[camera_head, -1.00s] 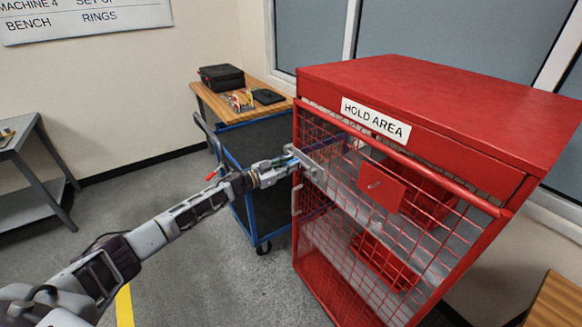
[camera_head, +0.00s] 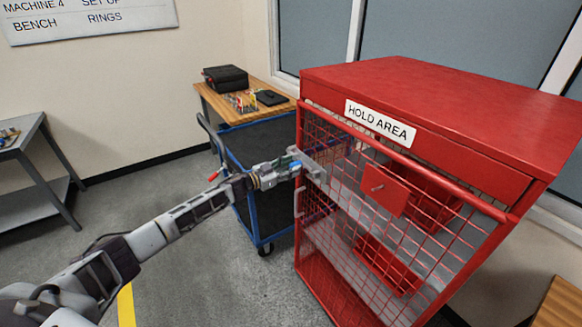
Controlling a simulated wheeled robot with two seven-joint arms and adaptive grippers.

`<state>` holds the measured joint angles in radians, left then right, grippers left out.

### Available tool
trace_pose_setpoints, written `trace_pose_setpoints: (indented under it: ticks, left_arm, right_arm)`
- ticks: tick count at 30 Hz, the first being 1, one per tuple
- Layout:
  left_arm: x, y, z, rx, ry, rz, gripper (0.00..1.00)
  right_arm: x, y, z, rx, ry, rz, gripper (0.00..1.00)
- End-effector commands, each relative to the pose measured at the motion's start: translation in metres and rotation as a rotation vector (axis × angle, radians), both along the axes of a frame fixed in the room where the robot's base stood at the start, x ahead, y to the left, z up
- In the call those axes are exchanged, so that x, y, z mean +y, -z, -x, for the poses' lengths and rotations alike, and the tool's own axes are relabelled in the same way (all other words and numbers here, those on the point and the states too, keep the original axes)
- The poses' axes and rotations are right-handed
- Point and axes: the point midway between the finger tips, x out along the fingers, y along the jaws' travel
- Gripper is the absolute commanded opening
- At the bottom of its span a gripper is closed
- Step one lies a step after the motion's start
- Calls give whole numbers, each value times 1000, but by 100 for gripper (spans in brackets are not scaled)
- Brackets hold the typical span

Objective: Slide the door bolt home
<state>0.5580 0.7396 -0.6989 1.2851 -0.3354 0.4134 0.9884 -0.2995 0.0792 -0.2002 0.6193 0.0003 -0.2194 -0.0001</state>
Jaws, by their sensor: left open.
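A red cage cabinet (camera_head: 440,105) with a "HOLD AREA" sign has a red wire-mesh door (camera_head: 345,225) on its front. A grey metal bolt fitting (camera_head: 314,172) sits at the upper left edge of the door. My left gripper (camera_head: 296,164) reaches in from the left and is open at this fitting. Its fingertips overlap the fitting in the picture, and I cannot tell whether they touch it. The bolt's exact position is too small to make out. My right gripper is out of view.
Red bins (camera_head: 433,205) stand on shelves behind the mesh. A blue trolley (camera_head: 262,240) stands close behind my left gripper. A wooden bench (camera_head: 222,103) holds a black case (camera_head: 225,78). A grey table (camera_head: 38,170) is at far left. The floor between is clear.

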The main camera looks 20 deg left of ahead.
Motion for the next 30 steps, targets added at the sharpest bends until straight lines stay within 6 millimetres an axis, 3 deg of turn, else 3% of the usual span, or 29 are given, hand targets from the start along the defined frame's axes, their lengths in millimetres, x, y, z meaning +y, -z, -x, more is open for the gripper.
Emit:
trace_pose_setpoints:
  ticks: [30]
  left_arm:
    - [57, 1, 71, 2, -3, -3, 44]
  right_arm:
    - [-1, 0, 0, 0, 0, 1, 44]
